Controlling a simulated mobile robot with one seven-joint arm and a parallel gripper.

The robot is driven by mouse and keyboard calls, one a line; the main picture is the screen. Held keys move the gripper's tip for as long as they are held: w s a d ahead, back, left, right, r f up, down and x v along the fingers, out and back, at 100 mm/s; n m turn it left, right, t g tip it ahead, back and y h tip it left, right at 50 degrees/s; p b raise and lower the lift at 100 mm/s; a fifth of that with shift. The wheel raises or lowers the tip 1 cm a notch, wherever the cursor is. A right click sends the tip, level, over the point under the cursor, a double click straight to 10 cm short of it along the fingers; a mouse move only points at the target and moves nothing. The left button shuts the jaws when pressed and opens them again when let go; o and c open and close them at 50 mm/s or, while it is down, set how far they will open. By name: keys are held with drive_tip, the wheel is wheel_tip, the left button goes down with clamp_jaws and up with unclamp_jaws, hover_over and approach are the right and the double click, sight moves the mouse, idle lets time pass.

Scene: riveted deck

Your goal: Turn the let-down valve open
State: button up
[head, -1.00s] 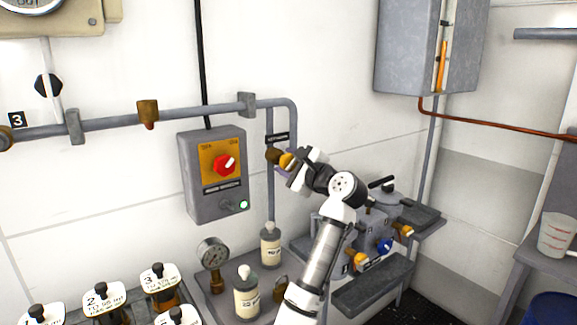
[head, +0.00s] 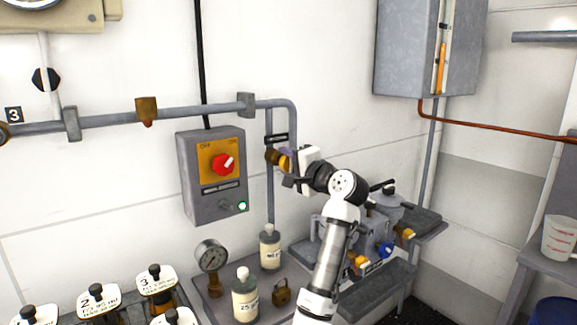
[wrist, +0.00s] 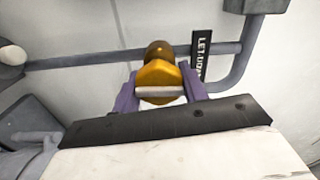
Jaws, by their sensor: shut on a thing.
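The let-down valve (head: 272,156) is a brass body on the grey vertical pipe, under a small black label. In the wrist view the brass valve (wrist: 158,50) sits on the pipe, with a black label (wrist: 199,55) beside it reading "LET-DO…", partly cut off. Its yellow handle (wrist: 160,74) has a pale bar across the front. My gripper (head: 288,160) is at the valve. In the wrist view the purple fingers of my gripper (wrist: 160,92) are on both sides of the handle, shut on it.
A grey switch box (head: 213,205) with a red knob and lit green lamp is left of the valve. A machine with a blue knob (head: 387,250) is at the right.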

drive_tip(key=shift+n, duration=0.4)
drive_tip(key=shift+f, duration=0.1)
drive_tip(key=o, duration=1)
drive_tip(key=shift+s, duration=0.1)
drive_tip(key=b+v, duration=0.4)
drive_tip(key=v, duration=0.9)
drive_tip(key=shift+s+d, duration=0.3)
